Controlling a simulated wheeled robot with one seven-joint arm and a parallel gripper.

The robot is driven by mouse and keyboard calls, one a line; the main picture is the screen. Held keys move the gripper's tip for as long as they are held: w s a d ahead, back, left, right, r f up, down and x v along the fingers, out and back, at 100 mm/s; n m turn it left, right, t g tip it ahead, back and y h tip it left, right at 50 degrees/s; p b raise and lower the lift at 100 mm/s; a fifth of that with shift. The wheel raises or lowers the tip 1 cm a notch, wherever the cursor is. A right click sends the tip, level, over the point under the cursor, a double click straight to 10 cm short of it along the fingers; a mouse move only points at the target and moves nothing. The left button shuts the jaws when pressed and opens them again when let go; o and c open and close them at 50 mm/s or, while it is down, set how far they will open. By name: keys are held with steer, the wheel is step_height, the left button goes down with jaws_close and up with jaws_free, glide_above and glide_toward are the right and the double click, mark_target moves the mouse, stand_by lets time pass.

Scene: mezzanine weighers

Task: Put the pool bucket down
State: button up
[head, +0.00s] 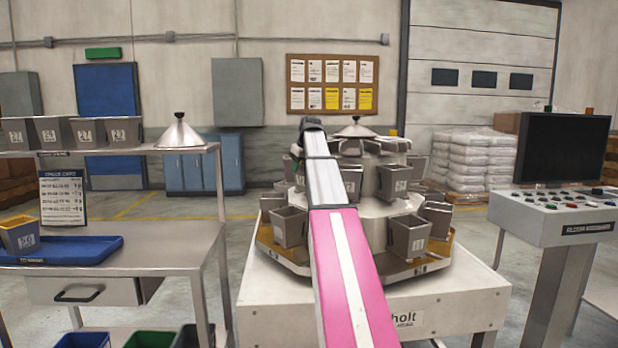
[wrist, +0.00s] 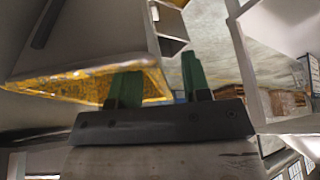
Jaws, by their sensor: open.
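My arm reaches over the round weigher (head: 380,212), and its dark wrist hides much of the weigher's far left side. A gold-coloured surface (wrist: 60,86) lies close by the left finger. Several grey labelled buckets sit round the weigher, including one at front left (head: 290,226) and one at front right (head: 408,236). I cannot tell which is the pool bucket.
A blue tray (head: 95,246) with a yellow-banded bucket (head: 18,236) is on the left bench. Several grey buckets (head: 86,132) and a cone (head: 180,133) stand on the shelf above. A control console (head: 550,218) stands at right. Floor shows between bench and weigher.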

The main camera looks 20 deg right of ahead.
steer(key=shift+w+a+f, duration=0.1)
steer(key=shift+w+f, duration=0.1)
steer(key=shift+f, duration=0.35)
jaws_close()
steer(key=shift+r, duration=0.1)
